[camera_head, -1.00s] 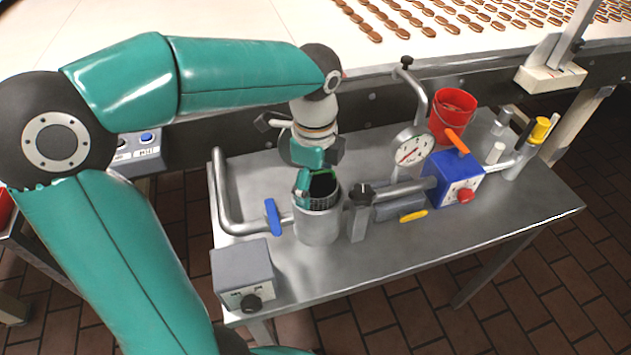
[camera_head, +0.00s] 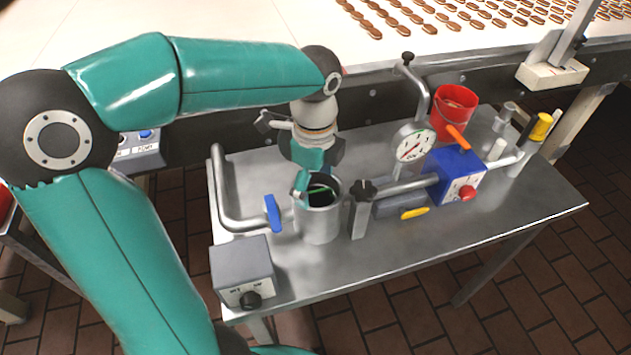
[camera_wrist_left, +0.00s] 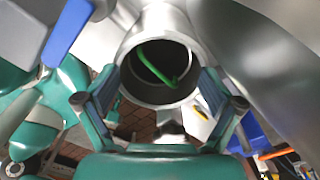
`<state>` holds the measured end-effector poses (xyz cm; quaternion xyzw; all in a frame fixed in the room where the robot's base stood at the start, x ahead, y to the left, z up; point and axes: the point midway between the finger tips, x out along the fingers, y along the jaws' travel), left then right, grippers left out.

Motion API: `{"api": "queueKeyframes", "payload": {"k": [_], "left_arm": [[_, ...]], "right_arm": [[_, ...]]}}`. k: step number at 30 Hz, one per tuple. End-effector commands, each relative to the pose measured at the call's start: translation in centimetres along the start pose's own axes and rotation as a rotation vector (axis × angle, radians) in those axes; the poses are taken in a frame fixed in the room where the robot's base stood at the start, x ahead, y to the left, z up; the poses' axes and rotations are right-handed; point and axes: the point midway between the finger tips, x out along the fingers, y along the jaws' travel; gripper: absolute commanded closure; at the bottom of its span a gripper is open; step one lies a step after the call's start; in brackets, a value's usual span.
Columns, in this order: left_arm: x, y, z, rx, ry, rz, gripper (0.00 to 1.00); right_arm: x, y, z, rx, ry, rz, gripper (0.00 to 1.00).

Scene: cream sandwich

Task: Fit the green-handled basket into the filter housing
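The filter housing (camera_head: 320,226) is an upright grey metal cylinder on the steel table, its top open. The basket's green handle (camera_head: 319,190) shows inside the mouth, and also in the wrist view (camera_wrist_left: 158,67); the basket's body is mostly hidden by the housing wall and looks to sit down inside. My left gripper (camera_head: 313,180) is just over the housing mouth. In the wrist view its two fingers (camera_wrist_left: 160,90) are spread wide, one on each side of the mouth, with nothing held between them. My right gripper is not in view.
A blue-handled valve and bent pipe (camera_head: 273,212) stand left of the housing, a black-knobbed post (camera_head: 361,210) close on its right. A pressure gauge (camera_head: 411,144), a blue box (camera_head: 452,178) and a red bucket (camera_head: 453,108) stand farther right. A grey control box (camera_head: 243,270) is front left.

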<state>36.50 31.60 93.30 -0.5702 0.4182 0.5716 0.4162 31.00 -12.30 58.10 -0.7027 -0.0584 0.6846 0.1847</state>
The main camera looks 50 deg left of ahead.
Motion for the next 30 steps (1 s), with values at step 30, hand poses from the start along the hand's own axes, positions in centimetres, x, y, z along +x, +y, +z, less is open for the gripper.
{"api": "queueKeyframes", "payload": {"k": [30], "left_arm": [[-12.7,-0.1,-0.1,0.002,0.001,-0.004,0.12]], "right_arm": [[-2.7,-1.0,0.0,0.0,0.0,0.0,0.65]]}}
